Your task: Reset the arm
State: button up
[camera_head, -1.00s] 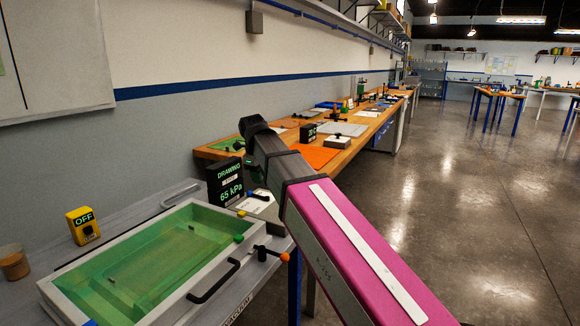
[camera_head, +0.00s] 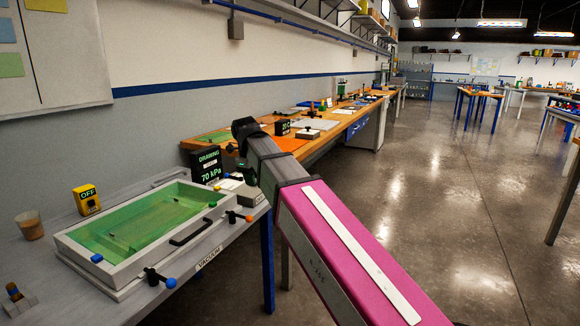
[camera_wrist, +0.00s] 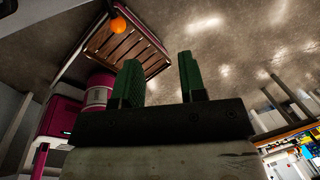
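My gripper (camera_wrist: 160,70) shows in the wrist view with two green fingers apart and nothing between them. It hangs over open space, with the floor behind it. In the head view my pink and grey arm reaches up from the bottom right, and I cannot make out the gripper there. The resin bath (camera_head: 182,255) is a pale, framed tray with a green inside, on the grey bench at left. A black box display (camera_head: 207,166) reads "DRAWING" and 70 kPa. A yellow switch box (camera_head: 87,199) reads OFF.
A brown cup (camera_head: 30,226) stands at far left. Valves with an orange knob (camera_head: 249,218) and a blue knob (camera_head: 171,283) are at the bath's front. A wooden workbench (camera_head: 290,145) runs along the wall. A slatted wooden piece (camera_wrist: 122,47) shows in the wrist view.

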jog(key=s+d+f+n, duration=0.4)
jog(key=d+f+n, duration=0.4)
jog(key=d+f, duration=0.2)
jog(key=s+d+f+n+g, duration=0.1)
jog(key=s+d+f+n, duration=0.3)
jog(key=d+f+n, duration=0.3)
jog(key=s+d+f+n+g+y, duration=0.1)
jog(key=s+d+f+n, duration=0.3)
jog(key=d+f+n, duration=0.4)
jog(key=d+f, duration=0.6)
jog(key=f, duration=0.5)
jog(key=shift+d+f+n, duration=0.3)
jog(key=shift+f, duration=0.1)
